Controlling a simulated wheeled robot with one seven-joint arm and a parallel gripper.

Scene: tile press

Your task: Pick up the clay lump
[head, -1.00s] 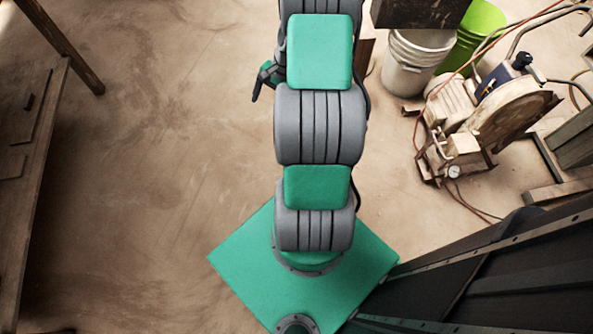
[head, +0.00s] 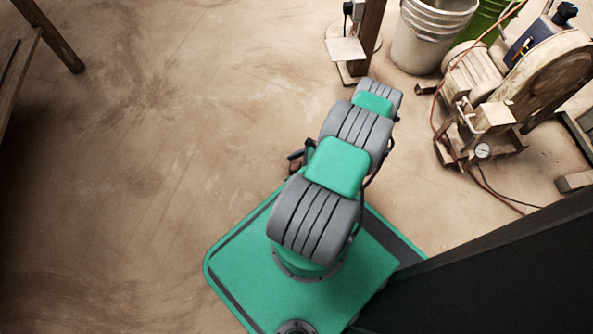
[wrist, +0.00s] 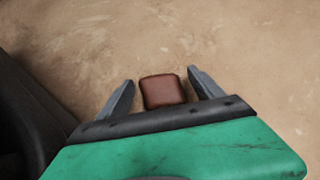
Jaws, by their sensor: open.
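A reddish-brown block with rounded corners, which looks like the clay lump (wrist: 162,91), shows between my gripper's fingers in the wrist view. My gripper (wrist: 161,75) is open, with a visible gap between the lump and each finger. The lump's lower part is hidden behind the gripper's dark front edge. I cannot tell what the lump rests on. In the head view my gripper (head: 297,160) is small and partly hidden beside my arm, with a reddish-brown patch at it.
Bare brown floor (head: 130,180) lies open to the left. A white bucket (head: 420,40), a green bucket (head: 487,20) and a wheeled machine with a gauge (head: 500,90) stand at the upper right. A dark panel (head: 490,270) fills the lower right. A wooden leg (head: 50,35) stands at upper left.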

